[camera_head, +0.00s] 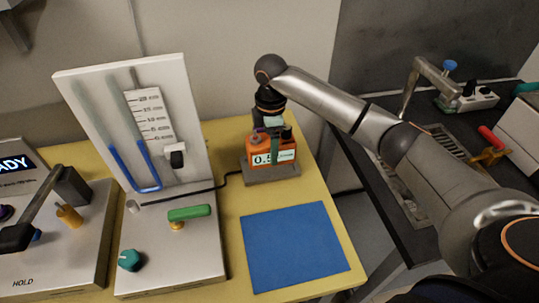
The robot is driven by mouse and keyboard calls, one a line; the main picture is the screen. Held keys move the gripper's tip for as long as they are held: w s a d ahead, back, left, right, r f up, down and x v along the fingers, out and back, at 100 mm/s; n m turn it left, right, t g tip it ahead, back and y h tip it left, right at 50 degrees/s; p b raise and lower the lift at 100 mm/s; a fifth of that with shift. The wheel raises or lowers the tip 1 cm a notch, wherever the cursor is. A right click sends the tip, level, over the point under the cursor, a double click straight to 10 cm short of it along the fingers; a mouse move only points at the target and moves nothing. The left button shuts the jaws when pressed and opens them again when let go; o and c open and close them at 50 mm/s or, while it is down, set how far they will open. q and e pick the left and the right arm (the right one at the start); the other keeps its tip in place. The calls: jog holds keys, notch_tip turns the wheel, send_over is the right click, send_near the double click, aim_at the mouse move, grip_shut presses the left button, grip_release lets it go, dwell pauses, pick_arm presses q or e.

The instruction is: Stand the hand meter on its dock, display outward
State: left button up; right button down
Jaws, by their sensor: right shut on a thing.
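The orange hand meter (285,157) stands upright at the grey dock (271,173) at the back right of the yellow table. Its white display, partly covered, faces the camera and shows digits. My right gripper (273,133) comes down on the meter from above and is shut on its upper part. A finger hides part of the meter's front. I cannot tell whether the meter's base is fully seated on the dock. My left gripper is not in view.
A blue mat (295,246) lies in front of the dock, bare. A white manometer panel (140,120) with a green-handled valve (189,213) stands to the left. A black cable (190,193) runs to the dock. A dark counter with a sink (441,136) is at right.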

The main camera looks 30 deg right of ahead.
aim_at(269, 147)
jog(key=shift+w+d+f, duration=0.25)
jog(key=shift+w+f, duration=0.4)
jog(key=shift+f, duration=0.1)
jog(key=shift+w+d+f, duration=0.2)
jog(key=shift+w+f, duration=0.4)
jog(key=shift+f, duration=1.65)
jog(key=shift+f, duration=0.15)
grip_release()
notch_tip(269, 147, up, 12)
jog(key=shift+r, duration=0.15)
